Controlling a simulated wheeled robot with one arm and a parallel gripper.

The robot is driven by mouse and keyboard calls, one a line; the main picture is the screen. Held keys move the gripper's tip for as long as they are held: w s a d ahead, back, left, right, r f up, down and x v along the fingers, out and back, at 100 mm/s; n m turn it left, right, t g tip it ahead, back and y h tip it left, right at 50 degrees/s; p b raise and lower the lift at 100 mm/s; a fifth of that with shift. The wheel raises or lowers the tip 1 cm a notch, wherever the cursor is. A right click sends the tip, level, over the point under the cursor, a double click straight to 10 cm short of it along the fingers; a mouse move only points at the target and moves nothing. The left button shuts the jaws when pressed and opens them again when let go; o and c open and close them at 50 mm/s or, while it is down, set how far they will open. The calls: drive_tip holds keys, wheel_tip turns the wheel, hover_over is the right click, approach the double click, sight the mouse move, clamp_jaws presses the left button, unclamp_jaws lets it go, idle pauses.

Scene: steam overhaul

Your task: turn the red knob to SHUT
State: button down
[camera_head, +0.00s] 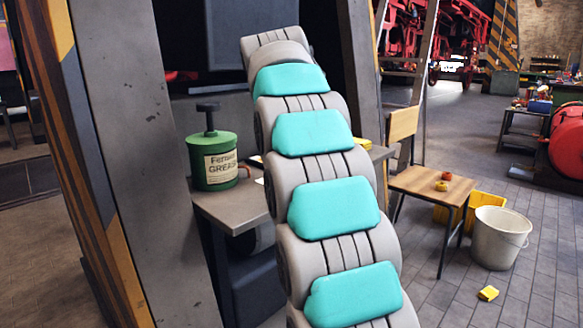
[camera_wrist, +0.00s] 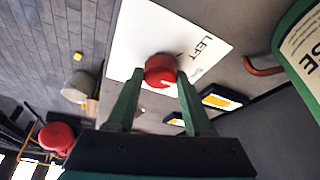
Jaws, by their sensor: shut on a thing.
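The red knob (camera_wrist: 158,66) is round and sits on a white plate (camera_wrist: 135,40) in the wrist view. A small white mark shows on the knob's near side. The plate bears the word LEFT and other lettering that is partly hidden, so I cannot read where the knob points. My gripper (camera_wrist: 160,75) has its two green fingers shut on the knob, one on each side. In the head view my arm hides the knob and the gripper.
A green grease can (camera_head: 212,165) with a plunger stands on the grey bench (camera_head: 232,212), close beside the plate. Yellow-marked cards (camera_wrist: 222,98) lie nearby. A wooden chair (camera_head: 432,185), a white bucket (camera_head: 500,240) and a yellow block (camera_head: 488,293) are on the right.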

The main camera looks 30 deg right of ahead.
idle(0.4)
drive_tip(key=shift+c, duration=1.5)
unclamp_jaws()
drive_tip(key=shift+r, duration=0.15)
drive_tip(key=p+v, duration=0.3)
drive_tip(key=v, duration=0.4)
drive_tip(key=shift+a+r, duration=0.2)
drive_tip(key=shift+r, duration=0.05)
